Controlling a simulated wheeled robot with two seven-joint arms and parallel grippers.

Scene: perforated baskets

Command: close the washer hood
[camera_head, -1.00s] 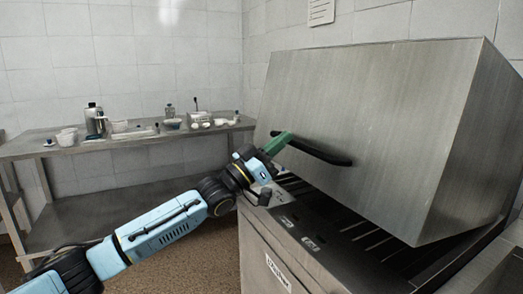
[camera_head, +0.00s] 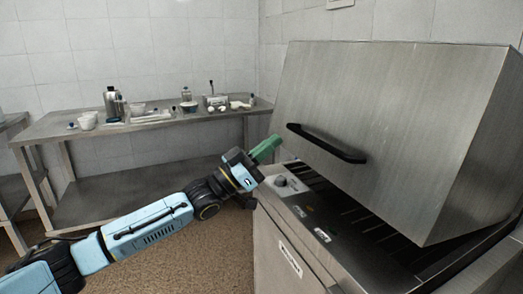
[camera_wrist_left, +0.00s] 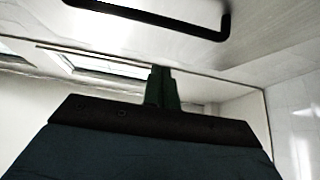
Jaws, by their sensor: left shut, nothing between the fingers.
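The washer hood (camera_head: 395,110) is a large brushed-steel box at the right of the head view. It is tilted, with a dark gap between its lower edge and the washer body (camera_head: 300,262). Its black bar handle (camera_head: 325,146) runs across the lower front, and the handle also shows at the top of the left wrist view (camera_wrist_left: 160,14). My left gripper (camera_head: 272,143), with green fingers, is shut and empty, just left of the handle's left end and apart from it. The shut fingers also show in the left wrist view (camera_wrist_left: 162,88). My right gripper is out of view.
A steel table (camera_head: 60,130) along the back wall holds bottles, bowls and small dishes. Another steel table edge (camera_head: 10,122) shows at far left. The brown floor between table and washer is clear.

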